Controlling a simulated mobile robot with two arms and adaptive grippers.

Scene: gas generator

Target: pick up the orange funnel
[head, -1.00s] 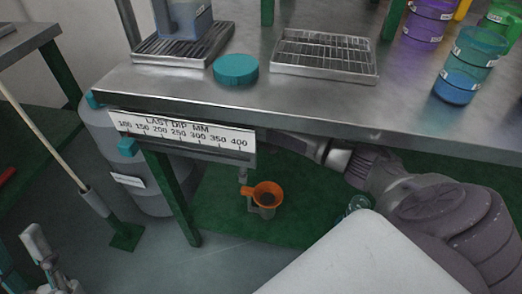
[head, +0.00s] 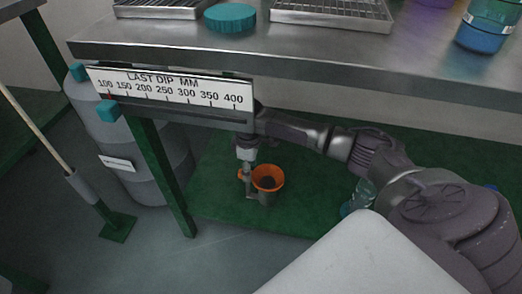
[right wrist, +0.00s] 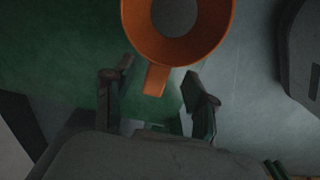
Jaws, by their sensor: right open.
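The orange funnel (head: 268,177) is below the bench, mouth up, on a grey holder or container (head: 266,198) over the green floor. In the right wrist view the funnel's ring (right wrist: 216,38) fills the top, and its short tab points down towards my gripper. My right gripper (head: 246,180) hangs down at the funnel's left side in the head view. Its two fingers are open, one on each side of the tab (right wrist: 156,80), with gaps visible; I cannot tell their height relative to the tab. My left gripper is not in view.
A clear bottle (head: 362,195) stands right of the funnel. A green bench leg (head: 165,180) and a grey drum (head: 150,180) are left.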

